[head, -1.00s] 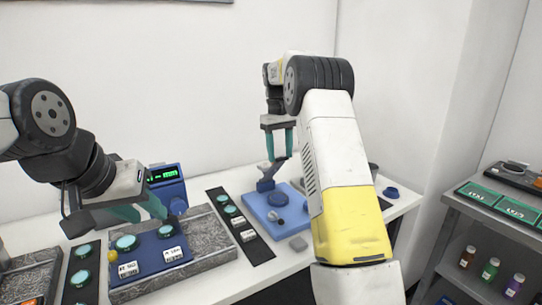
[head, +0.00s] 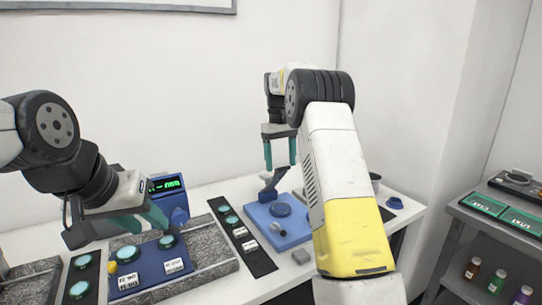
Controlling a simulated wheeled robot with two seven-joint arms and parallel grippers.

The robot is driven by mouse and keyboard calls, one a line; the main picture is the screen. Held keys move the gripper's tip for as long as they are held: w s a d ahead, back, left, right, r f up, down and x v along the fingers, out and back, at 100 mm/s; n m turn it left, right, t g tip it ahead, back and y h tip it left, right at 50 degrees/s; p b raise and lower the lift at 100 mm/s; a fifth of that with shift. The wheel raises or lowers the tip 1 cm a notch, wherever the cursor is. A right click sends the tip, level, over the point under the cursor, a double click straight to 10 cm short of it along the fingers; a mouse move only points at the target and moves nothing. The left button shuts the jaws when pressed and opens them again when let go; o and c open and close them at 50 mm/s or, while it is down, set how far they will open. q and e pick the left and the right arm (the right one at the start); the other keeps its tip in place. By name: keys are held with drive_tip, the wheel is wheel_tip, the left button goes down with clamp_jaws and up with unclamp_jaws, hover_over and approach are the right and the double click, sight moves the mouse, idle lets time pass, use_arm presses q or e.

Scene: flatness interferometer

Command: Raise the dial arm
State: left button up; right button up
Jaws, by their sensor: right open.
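The blue dial arm (head: 272,187) stands tilted at the back of a blue base plate (head: 262,214), its upper end leaning right. A pale rounded part (head: 265,176) shows beside it. My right gripper (head: 280,168) points down with its two teal fingers apart and empty, just above the dial arm's upper end. Whether a finger touches the arm cannot be told. My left gripper (head: 152,223) hangs over a blue plate (head: 150,268) on the grey stone block; its fingers are seen edge-on, and their gap is unclear.
A blue readout box (head: 168,186) with green digits stands behind my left gripper. A black strip (head: 243,236) with round teal pieces and labels lies between the block and the base plate. A shelf (head: 463,216) with bottles is at right.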

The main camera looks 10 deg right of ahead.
drive_tip(key=r, duration=0.4)
drive_tip(key=w+r, duration=0.1)
drive_tip(key=r, duration=0.1)
drive_tip(key=shift+a+r, duration=0.2)
drive_tip(key=shift+r, duration=0.1)
drive_tip(key=shift+s+r, duration=0.1)
drive_tip(key=shift+r, duration=0.15)
